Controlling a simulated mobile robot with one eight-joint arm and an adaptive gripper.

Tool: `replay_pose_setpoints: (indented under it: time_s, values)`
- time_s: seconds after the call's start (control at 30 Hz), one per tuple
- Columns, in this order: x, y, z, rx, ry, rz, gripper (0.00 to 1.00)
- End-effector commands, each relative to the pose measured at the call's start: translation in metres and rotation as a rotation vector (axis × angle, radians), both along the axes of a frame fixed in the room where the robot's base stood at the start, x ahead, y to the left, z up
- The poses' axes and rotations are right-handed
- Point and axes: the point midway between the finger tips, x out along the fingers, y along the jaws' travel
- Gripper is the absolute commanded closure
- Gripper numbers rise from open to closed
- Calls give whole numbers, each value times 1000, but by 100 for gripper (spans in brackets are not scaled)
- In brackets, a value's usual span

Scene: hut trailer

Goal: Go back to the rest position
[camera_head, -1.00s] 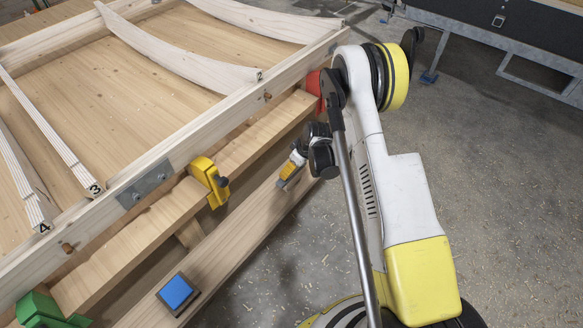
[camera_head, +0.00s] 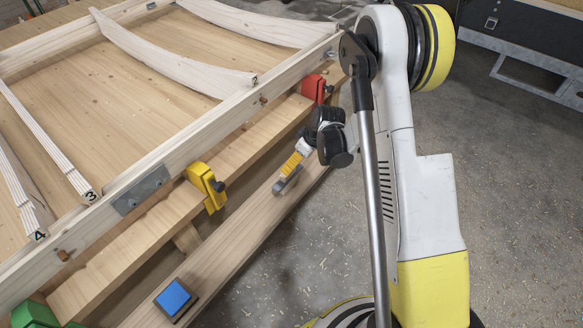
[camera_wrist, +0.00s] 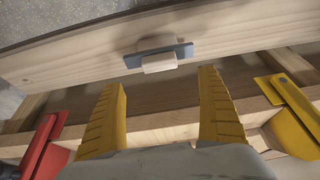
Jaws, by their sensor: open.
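My gripper (camera_head: 290,166) is open, with its yellow fingers low over the front plank of the workbench (camera_head: 238,232). In the wrist view the two fingers (camera_wrist: 163,84) stand wide apart with nothing between them. A small grey-plated tool with a pale wooden handle (camera_wrist: 160,62) lies on the plank just beyond the fingertips. In the head view the tool (camera_head: 287,183) shows as a grey piece beneath the fingers, partly hidden by them. The fingers look apart from it.
A yellow clamp (camera_head: 206,186), a red clamp (camera_head: 313,88) and a green clamp (camera_head: 35,313) sit along the bench edge. A blue-topped block (camera_head: 175,298) rests on the plank. Above is a wooden frame with numbered slats.

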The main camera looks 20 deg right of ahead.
Motion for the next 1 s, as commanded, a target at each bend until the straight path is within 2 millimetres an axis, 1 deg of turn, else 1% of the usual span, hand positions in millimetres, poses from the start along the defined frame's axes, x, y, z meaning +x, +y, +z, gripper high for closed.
replay_pose_setpoints:
  time_s: [0.03,0.1,0.2,0.77,0.87,0.97,1.0]
  values:
    - [-2,-2,8,0,0,-1,13]
    - [-5,-4,15,0,0,0,13]
    - [-7,-5,20,1,-1,0,13]
    - [-7,-6,23,0,-1,-1,13]
    - [-9,-4,37,-2,-3,-18,13]
    - [-16,-1,71,-7,-11,-57,13]
    - [-21,0,88,-9,-14,-80,13]
